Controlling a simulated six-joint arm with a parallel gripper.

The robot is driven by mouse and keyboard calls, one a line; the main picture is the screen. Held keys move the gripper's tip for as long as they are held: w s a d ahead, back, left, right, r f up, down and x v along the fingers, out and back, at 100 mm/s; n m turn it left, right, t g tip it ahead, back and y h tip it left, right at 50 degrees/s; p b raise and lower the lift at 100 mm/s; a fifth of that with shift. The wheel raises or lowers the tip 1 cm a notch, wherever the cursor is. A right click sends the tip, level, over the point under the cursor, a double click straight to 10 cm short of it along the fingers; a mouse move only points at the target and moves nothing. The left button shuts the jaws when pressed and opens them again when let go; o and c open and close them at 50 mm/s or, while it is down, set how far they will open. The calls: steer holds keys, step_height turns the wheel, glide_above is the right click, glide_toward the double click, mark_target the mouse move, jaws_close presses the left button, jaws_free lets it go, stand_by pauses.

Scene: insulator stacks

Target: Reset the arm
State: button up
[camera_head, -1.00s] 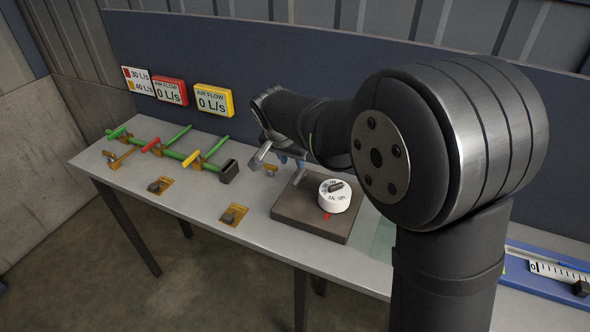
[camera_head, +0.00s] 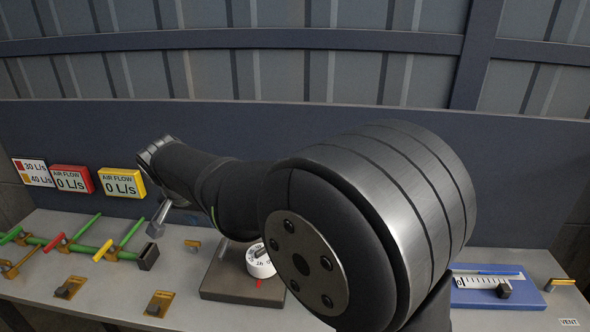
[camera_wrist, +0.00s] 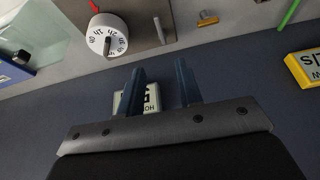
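My arm crosses the head view from the lower right to the back of the bench. My gripper (camera_wrist: 160,84) shows in the wrist view, with two blue fingers standing apart and nothing held between them. A pale sign (camera_wrist: 125,101) shows behind the left finger, apart from it. In the head view the fingertips are mostly hidden by my own arm. A white dial (camera_head: 259,265) sits on a brown board (camera_head: 222,283), partly covered by my arm; it also shows in the wrist view (camera_wrist: 106,36).
Green pipes (camera_head: 82,238) with coloured valve handles stand at left on the grey bench (camera_head: 110,290). Red (camera_head: 71,180) and yellow (camera_head: 122,183) air-flow displays reading 0 L/s hang behind. A blue slider unit (camera_head: 497,286) lies at right. Space above the bench looks open.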

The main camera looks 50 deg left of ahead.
steer(key=x, duration=1.7)
steer(key=shift+s, duration=0.15)
steer(key=shift+d, duration=0.1)
steer(key=v, duration=1.7)
glide_toward(224, 249)
steer(key=x, duration=0.8)
steer(key=shift+f, duration=0.4)
steer(key=shift+d+r+n+g, duration=0.1)
steer(key=shift+r+n+g, duration=0.25)
steer(key=shift+n, duration=0.25)
steer(key=shift+w+d+n+g+y, duration=0.15)
steer(key=shift+w+n+g+y, duration=0.2)
steer(key=shift+n, duration=0.75)
